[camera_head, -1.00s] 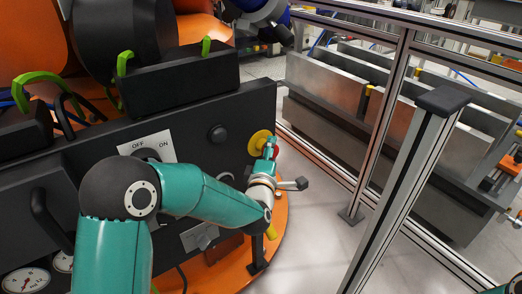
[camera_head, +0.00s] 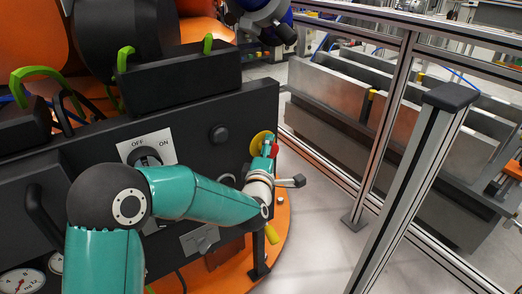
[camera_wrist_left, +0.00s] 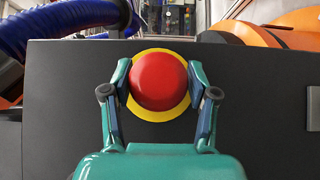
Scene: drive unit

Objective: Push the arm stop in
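The arm stop is a red round button (camera_wrist_left: 158,81) on a yellow disc (camera_wrist_left: 158,114), on the dark panel. In the head view the red button (camera_head: 275,149) and yellow disc (camera_head: 257,142) show at the panel's right end, partly hidden by my left gripper (camera_head: 268,150). In the left wrist view my left gripper (camera_wrist_left: 158,88) is open. Its two fingers stand on either side of the red button, over the yellow disc. I cannot tell whether they touch the button or how deep it sits. My right gripper is not in view.
The dark panel (camera_head: 195,120) carries an OFF/ON rotary switch (camera_head: 145,157), a black knob (camera_head: 219,134) and a gauge (camera_head: 22,281). A metal fence post (camera_head: 415,185) stands to the right. Light floor (camera_head: 325,215) lies between it and the orange base (camera_head: 282,225).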

